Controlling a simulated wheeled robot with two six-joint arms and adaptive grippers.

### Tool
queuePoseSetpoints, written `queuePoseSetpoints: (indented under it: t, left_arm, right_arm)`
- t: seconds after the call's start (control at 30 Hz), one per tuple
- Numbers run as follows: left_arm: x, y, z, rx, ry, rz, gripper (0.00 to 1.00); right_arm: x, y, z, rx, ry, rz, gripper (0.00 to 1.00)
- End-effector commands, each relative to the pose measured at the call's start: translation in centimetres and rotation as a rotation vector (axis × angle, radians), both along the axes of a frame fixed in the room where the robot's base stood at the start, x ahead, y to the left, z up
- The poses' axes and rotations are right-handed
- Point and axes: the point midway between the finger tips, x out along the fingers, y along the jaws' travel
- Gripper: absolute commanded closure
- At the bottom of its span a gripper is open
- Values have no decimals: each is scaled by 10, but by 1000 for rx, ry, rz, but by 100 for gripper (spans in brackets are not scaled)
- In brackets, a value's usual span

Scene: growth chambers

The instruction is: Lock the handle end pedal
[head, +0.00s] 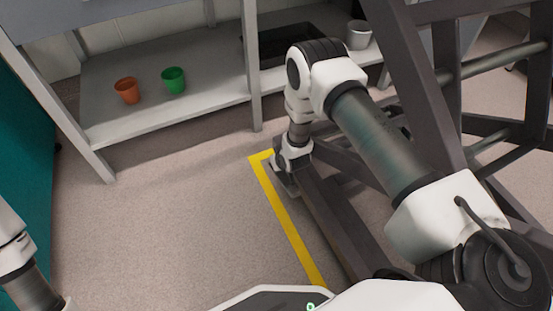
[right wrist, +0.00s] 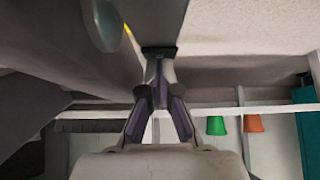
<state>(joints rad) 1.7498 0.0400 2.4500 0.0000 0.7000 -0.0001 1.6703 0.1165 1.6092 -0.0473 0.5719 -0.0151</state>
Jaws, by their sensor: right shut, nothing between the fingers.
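The handle end pedal appears to be the small grey plate (head: 288,188) at the near-floor end of a dark metal beam. My right arm reaches down over the beam, and its gripper is just above this plate in the head view, its fingertips mostly hidden by the wrist. In the right wrist view my right gripper (right wrist: 159,82) is shut and empty. Its tips point at a dark plate end (right wrist: 159,51), very close to it; I cannot tell whether they touch. Only part of my left arm shows at the left edge of the head view; its gripper is out of view.
The dark metal frame (head: 420,95) rises at the right with bars and braces. A yellow floor line (head: 285,220) runs beside the beam. Floor to the left is clear.

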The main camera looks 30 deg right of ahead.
Motion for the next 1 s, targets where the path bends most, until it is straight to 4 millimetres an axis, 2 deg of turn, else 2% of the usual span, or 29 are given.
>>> queuePoseSetpoints:
  t: [0.67,0.77,0.93,1.0]
  left_arm:
    - [0,0,3,0,0,0,60]
    - [0,0,13,0,0,0,60]
    - [0,0,44,0,0,0,60]
    - [0,0,51,0,-1,0,60]
  right_arm:
    - [1,0,0,0,0,0,100]
    - [3,0,12,0,-1,0,100]
    - [9,-1,51,0,-4,-1,100]
    - [-3,0,63,1,-1,-2,100]
